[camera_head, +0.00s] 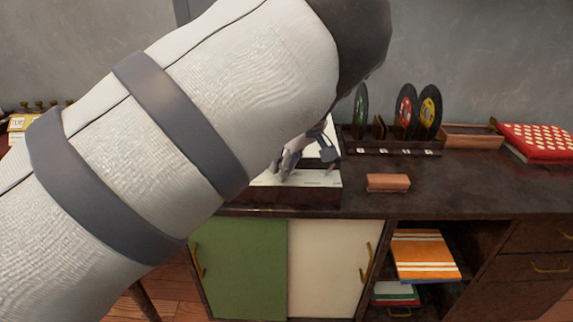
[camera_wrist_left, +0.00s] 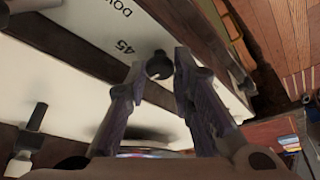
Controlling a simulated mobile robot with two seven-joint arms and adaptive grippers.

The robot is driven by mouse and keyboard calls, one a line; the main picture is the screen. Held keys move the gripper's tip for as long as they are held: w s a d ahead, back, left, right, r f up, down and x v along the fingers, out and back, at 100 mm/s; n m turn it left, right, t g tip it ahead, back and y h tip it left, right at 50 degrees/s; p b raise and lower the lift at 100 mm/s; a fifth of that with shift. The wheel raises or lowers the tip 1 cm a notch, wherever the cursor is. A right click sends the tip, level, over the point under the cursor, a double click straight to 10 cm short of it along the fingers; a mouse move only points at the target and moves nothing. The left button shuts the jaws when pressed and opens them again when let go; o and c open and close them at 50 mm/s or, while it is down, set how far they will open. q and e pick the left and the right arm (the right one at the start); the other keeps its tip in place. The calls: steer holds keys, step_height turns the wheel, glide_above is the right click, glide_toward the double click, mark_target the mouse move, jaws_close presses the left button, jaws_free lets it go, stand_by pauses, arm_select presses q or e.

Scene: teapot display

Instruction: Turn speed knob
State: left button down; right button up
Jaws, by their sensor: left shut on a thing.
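The record player (camera_head: 320,180) has a white top and a dark wooden base and stands on the dark cabinet top; my left arm covers much of it. In the left wrist view its white panel (camera_wrist_left: 95,22) carries the printed marks "45" and "DOW". The speed knob (camera_wrist_left: 158,66) is small, dark and round, beside the "45". My left gripper (camera_wrist_left: 161,70) is shut on it, with one finger on each side. In the head view the left gripper (camera_head: 285,165) shows only partly, low over the white top, and the knob cannot be made out. My right gripper is not in view.
Behind the player a rack (camera_head: 390,146) holds several upright records. A brown block (camera_head: 388,182) lies to the right, with a wooden box (camera_head: 472,136) and a red dotted item (camera_head: 538,140) farther right. The cabinet top (camera_head: 450,180) is mostly clear at the right front.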

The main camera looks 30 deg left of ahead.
arm_select(q)
steer(key=shift+s+f, duration=0.1)
steer(key=shift+f, duration=0.05)
steer(key=c, duration=1.4)
jaws_free()
steer(key=shift+o, duration=0.2)
steer(key=shift+d+r, duration=0.15)
steer(key=shift+r, duration=0.35)
steer(key=w+v, duration=0.1)
steer(key=v, duration=1)
steer(key=shift+s, duration=0.5)
